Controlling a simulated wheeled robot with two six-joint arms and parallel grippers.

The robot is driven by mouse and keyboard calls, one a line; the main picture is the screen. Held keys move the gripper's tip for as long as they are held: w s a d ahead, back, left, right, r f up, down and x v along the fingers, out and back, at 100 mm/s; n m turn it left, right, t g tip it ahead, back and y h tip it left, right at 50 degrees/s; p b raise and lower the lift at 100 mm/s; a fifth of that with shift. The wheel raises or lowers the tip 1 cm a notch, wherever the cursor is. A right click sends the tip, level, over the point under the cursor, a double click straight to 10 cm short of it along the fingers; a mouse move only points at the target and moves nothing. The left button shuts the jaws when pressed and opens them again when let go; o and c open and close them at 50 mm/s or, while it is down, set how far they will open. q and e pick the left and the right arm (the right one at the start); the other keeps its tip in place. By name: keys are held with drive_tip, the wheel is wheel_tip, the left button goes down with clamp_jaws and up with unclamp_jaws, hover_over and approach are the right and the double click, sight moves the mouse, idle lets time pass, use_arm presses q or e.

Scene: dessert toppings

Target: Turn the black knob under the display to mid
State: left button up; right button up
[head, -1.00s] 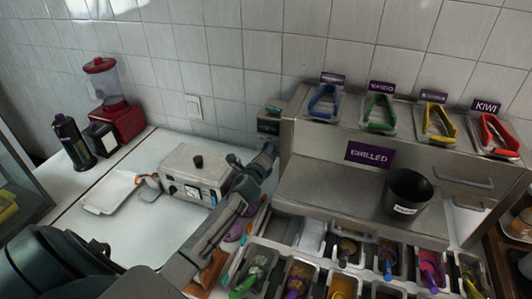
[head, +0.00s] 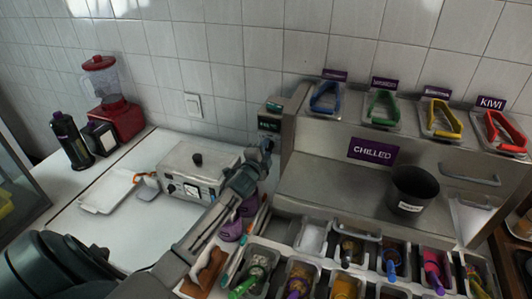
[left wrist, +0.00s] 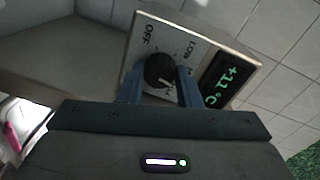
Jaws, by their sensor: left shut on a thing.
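The black knob (left wrist: 160,70) sits on a pale control panel in the left wrist view, with the labels OFF and LOW printed near it. A mid label is not visible there. The display (left wrist: 226,80) beside the knob glows green and reads about +1°C. My left gripper (left wrist: 160,88) is shut on the knob, one blue finger on each side of it. In the head view the left gripper (head: 267,148) is at the panel on the left end of the chilled counter, just below the small display (head: 269,124). The knob is hidden there. My right gripper is not in view.
The steel chilled counter (head: 330,180) stands right of the gripper, with a black bin (head: 414,188) on it and topping tubs in front. A metal box with a dial (head: 195,170) is close to my left forearm. Purple items lie beside the arm.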

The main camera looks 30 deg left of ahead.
use_arm(q)
drive_tip(key=shift+f+n+b, duration=0.15)
drive_tip(key=shift+n+b, duration=0.3)
drive_tip(key=shift+n, duration=0.55)
drive_tip(key=o, duration=1)
drive_tip(key=shift+c, duration=0.2)
drive_tip(key=shift+s, duration=0.15)
